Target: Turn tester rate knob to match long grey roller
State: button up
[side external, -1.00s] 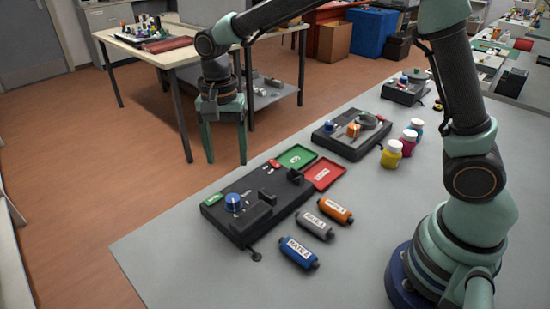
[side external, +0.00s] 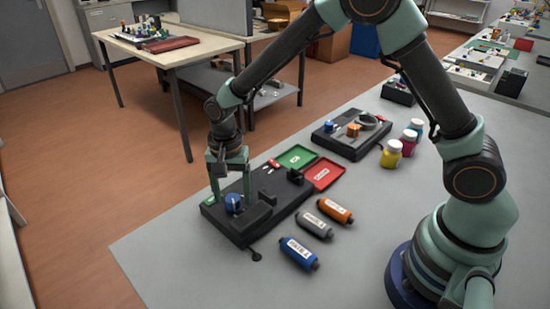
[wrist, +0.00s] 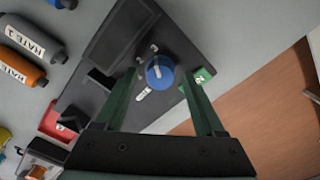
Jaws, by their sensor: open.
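The tester (side external: 262,207) is a black box on the grey table. Its blue rate knob (side external: 234,203) sits at the left end; in the wrist view the knob (wrist: 160,71) shows a white pointer line and a white mark beside it. My gripper (side external: 231,204) is open and points down, with its fingers on either side of the knob, apparently apart from it. The long grey roller (side external: 312,226) lies on the table right of the tester, between an orange roller (side external: 335,211) and a blue roller (side external: 299,253).
A green tray (side external: 297,156) and a red tray (side external: 324,174) adjoin the tester's far end. A second black device (side external: 345,139) and several small bottles (side external: 392,154) stand farther back. The front of the table is clear.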

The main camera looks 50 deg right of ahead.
jog(key=shift+c, duration=0.4)
grip_shut()
jog(key=shift+n, duration=0.3)
jog(key=n, duration=0.3)
jog(key=shift+n, duration=0.4)
jog(key=n, duration=0.9)
jog(key=shift+n, duration=2.2)
jog(key=shift+r, duration=0.1)
